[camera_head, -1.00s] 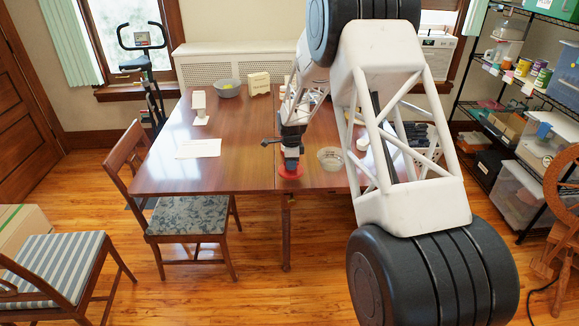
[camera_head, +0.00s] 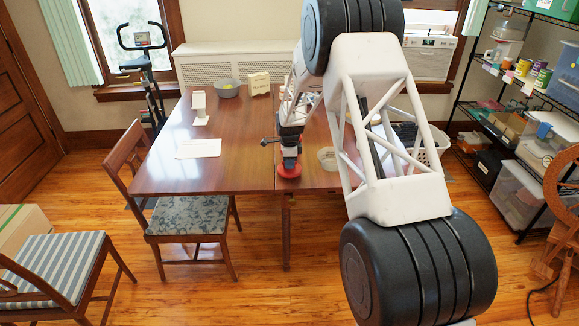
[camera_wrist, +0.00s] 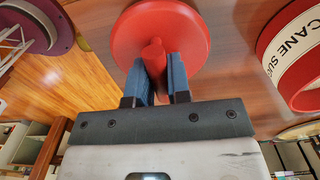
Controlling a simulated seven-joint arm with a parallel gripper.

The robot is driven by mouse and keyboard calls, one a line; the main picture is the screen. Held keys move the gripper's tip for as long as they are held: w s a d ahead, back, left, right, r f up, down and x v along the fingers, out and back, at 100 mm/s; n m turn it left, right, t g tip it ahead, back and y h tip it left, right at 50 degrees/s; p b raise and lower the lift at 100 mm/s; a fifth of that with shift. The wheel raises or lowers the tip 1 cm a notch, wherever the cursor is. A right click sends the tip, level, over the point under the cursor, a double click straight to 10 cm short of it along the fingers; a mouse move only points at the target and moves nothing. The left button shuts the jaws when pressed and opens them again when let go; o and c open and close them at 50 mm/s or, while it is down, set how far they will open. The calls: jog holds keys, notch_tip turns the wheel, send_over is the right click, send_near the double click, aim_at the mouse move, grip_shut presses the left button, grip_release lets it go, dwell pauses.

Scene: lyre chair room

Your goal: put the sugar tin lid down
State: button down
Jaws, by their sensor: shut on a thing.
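The red sugar tin lid (camera_wrist: 190,35) is a round disc with a knob. My gripper (camera_wrist: 160,80) is shut on the knob, with a blue finger on each side. In the head view the lid (camera_head: 288,170) is at the near edge of the table, below my gripper (camera_head: 290,155). I cannot tell whether it touches the tabletop. The red tin with a cream "CANE SUG…" label (camera_wrist: 298,50) is at the right of the wrist view, apart from the lid. I cannot make out the tin in the head view.
The wooden table (camera_head: 225,150) has clear room left of the lid. A paper (camera_head: 198,148), a small white stand (camera_head: 199,105), a grey bowl (camera_head: 227,89) and a cream box (camera_head: 259,83) are on it. A clear bowl (camera_head: 327,157) is just right of the lid.

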jog(key=shift+f, duration=0.85)
jog(key=shift+f, duration=0.15)
jog(key=c, duration=1.1)
grip_release()
notch_tip(320, 180, up, 12)
jog(key=shift+r, duration=0.15)
